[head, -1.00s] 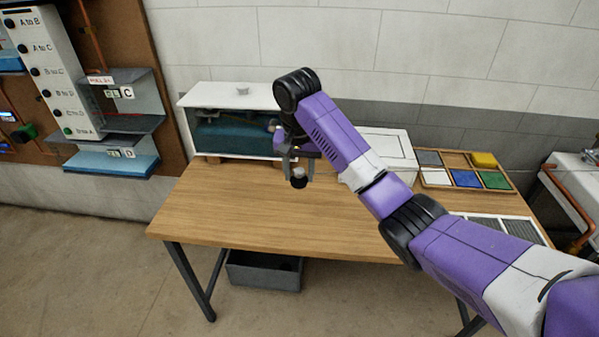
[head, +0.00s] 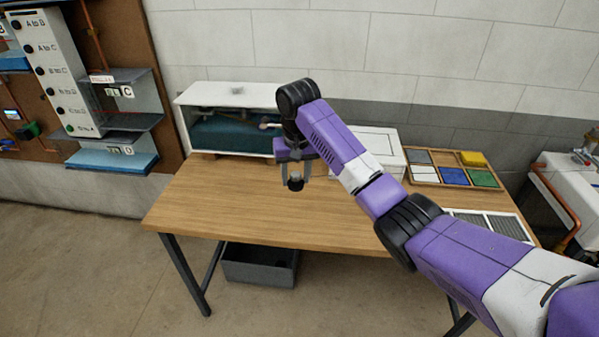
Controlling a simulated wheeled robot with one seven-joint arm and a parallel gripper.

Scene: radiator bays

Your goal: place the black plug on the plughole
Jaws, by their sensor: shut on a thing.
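My gripper (head: 296,175) is above the wooden bench, in front of the white-topped tank. It is shut on the black plug (head: 295,184), a small dark round piece that hangs below the fingers, clear of the bench top as far as I can tell. I cannot make out a plughole in this view. A white sink or basin (head: 572,190) with copper pipe stands at the far right edge, and its inside is not visible.
The wooden bench (head: 220,208) has clear room at its left and front. Behind stand a tank (head: 228,95) and a white box (head: 385,140). A tray of coloured blocks (head: 425,177) and a ribbed panel (head: 490,224) lie right. A grey bin (head: 258,270) sits below.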

